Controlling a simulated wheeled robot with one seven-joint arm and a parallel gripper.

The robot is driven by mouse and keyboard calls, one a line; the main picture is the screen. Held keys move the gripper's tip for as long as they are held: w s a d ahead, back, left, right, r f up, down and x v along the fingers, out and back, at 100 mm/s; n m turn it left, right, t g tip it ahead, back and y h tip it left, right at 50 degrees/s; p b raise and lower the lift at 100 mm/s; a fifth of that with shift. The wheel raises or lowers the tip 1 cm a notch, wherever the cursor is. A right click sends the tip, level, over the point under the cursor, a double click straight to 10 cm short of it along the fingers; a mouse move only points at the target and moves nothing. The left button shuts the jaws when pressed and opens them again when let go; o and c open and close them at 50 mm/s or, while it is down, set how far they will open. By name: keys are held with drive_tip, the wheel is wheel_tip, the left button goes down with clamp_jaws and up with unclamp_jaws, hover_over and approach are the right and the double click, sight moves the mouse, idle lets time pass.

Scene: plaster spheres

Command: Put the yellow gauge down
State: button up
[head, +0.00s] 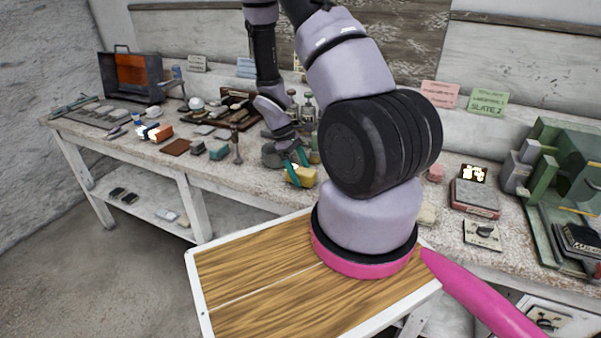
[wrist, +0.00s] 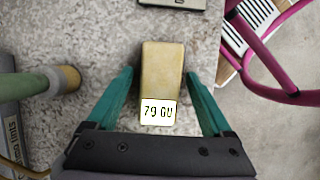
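The yellow gauge (wrist: 162,72) is a worn yellow block with a white label reading "79 GU" on its near end. In the wrist view it lies between the two teal fingers of my gripper (wrist: 160,80), with a visible gap at the left finger and a very narrow one at the right. My gripper looks open around it. In the head view the gauge (head: 301,176) shows at the bench's front part, beside the teal fingertips (head: 292,165). It appears to rest on the speckled bench top (head: 262,187); its underside is hidden.
A grey cylinder (head: 271,154) and small metal pieces stand close by. A green-grey rod with a tan end (wrist: 62,80) lies left in the wrist view. My arm hides part of the bench.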

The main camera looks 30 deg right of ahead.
drive_tip(key=shift+r, duration=0.1)
drive_tip(key=a+r+m+t+y, duration=0.1)
drive_tip(key=a+r+m+t, duration=0.15)
drive_tip(key=r, duration=1.25)
drive_tip(key=a+r+m+t+y, duration=0.1)
drive_tip(key=a+r+m+t, duration=0.2)
drive_tip(key=r, duration=1.2)
drive_tip(key=s+a+r+m+t+y, duration=0.1)
drive_tip(key=s+a+r+m+t, duration=0.1)
drive_tip(key=s+r, duration=0.4)
drive_tip(key=s+a+r+m+t+y, duration=0.1)
drive_tip(key=s+a+r+m+t, duration=0.2)
drive_tip(key=s+r, duration=0.3)
wheel_tip(320, 180, up, 2)
drive_tip(key=shift+s+a+r+m+y, duration=0.15)
drive_tip(key=shift+a+m+y, duration=0.2)
drive_tip(key=shift+m, duration=0.3)
